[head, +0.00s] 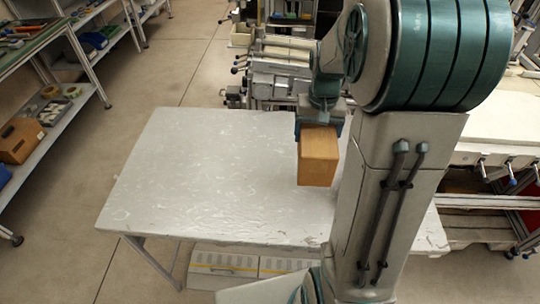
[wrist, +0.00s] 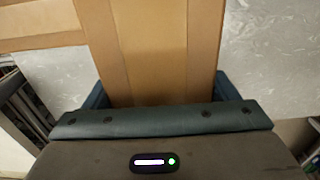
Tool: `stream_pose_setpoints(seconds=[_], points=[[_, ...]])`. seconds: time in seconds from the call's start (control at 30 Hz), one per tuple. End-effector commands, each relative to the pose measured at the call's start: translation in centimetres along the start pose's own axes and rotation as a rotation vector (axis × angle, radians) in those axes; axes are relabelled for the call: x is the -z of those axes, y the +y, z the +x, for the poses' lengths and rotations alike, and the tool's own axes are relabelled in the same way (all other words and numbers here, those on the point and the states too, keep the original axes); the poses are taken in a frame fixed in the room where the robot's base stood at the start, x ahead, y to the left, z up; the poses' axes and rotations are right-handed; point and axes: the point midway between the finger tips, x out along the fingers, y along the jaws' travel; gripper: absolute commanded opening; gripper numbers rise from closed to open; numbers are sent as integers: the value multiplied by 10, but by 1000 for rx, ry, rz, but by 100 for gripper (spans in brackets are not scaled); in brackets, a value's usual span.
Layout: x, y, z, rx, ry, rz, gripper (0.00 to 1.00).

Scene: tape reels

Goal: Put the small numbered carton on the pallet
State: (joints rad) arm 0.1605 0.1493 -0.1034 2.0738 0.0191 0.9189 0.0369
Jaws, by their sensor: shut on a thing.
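A brown carton (head: 319,157) hangs from my gripper (head: 321,122) over the right part of the grey table. My gripper is shut on it from above. In the wrist view the carton (wrist: 160,45) fills the space between the blue fingers, with a paler tape strip along it. No number is readable on it. Whether its underside touches the table cannot be told. A wooden pallet (head: 478,228) shows at the right, low beyond my arm, partly hidden by it. A brown carton (head: 462,182) shows just above it.
The grey table (head: 200,180) is otherwise bare to the left. Another brown cardboard surface (wrist: 35,28) lies at the wrist view's upper left. Shelves with a box (head: 20,140) stand at the left. White-grey cases (head: 225,265) sit under the table's front edge. Machinery stands behind.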

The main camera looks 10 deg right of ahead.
Motion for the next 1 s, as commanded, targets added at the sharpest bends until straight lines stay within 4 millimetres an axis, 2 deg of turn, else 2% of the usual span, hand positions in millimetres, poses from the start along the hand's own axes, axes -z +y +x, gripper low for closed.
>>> stream_pose_setpoints(seconds=[0.5,0.63,0.77,1.0], points=[[-4,-98,58,0,-2,-2,41],[-4,-109,65,0,1,2,41],[-5,-112,72,-1,-2,3,41],[-5,-112,101,0,-2,3,41]])
